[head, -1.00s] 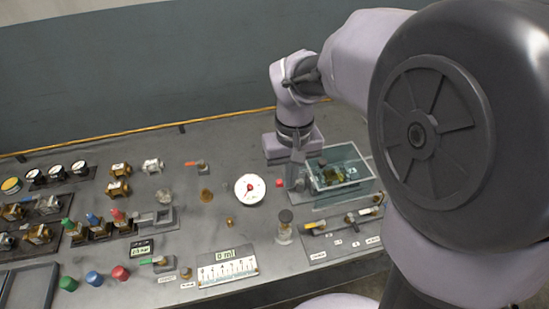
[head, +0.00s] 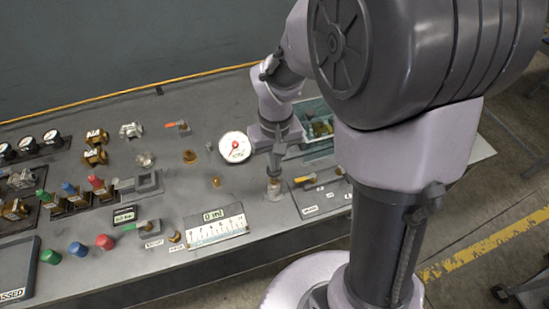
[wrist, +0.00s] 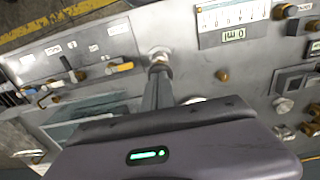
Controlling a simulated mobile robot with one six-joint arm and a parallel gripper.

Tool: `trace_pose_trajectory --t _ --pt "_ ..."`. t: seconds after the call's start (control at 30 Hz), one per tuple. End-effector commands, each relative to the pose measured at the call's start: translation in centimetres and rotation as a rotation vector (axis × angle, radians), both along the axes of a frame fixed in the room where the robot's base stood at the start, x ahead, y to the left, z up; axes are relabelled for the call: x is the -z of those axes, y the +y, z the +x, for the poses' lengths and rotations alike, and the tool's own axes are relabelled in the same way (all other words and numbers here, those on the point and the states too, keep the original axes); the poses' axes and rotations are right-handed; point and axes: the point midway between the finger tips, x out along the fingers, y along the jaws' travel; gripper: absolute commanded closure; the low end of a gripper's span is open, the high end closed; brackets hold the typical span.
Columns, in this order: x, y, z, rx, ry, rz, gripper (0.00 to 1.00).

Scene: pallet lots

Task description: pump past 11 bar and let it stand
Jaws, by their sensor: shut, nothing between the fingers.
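The small hand pump (head: 273,190) stands upright on the bench with a pale cylindrical body; it also shows in the wrist view (wrist: 159,52). My gripper (head: 274,176) is shut and empty, pointing down with its fingertips right at the pump's top; in the wrist view (wrist: 159,66) they cover the black knob. I cannot tell whether they touch it. The round white gauge (head: 235,147) with a red needle lies to the left of my gripper; its scale is too small to read. A small digital display (head: 124,215) sits further left, its figures unclear.
A ruled panel (head: 215,232) reading 0 ml is at the front. A valve panel (head: 322,196) lies right of the pump and a clear bin (head: 318,146) behind it, partly hidden by my arm. Coloured caps and fittings crowd the bench's left.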

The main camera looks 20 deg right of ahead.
Motion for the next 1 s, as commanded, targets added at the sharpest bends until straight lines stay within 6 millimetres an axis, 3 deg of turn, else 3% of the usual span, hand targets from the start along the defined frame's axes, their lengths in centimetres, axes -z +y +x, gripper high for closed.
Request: trace_pose_trajectory --t 0.17,0.4,0.7,0.87,1.0 --pt "0.4 0.0 0.0 0.0 0.001 0.0 1.0" --pt "3.8 0.0 -0.1 -0.001 0.002 0.0 1.0" --pt "3.8 0.0 -0.2 0.0 0.007 0.0 1.0" --pt "2.1 0.1 0.0 0.0 0.006 0.0 1.0" --pt "-1.7 0.3 0.8 0.0 -0.003 0.0 1.0"
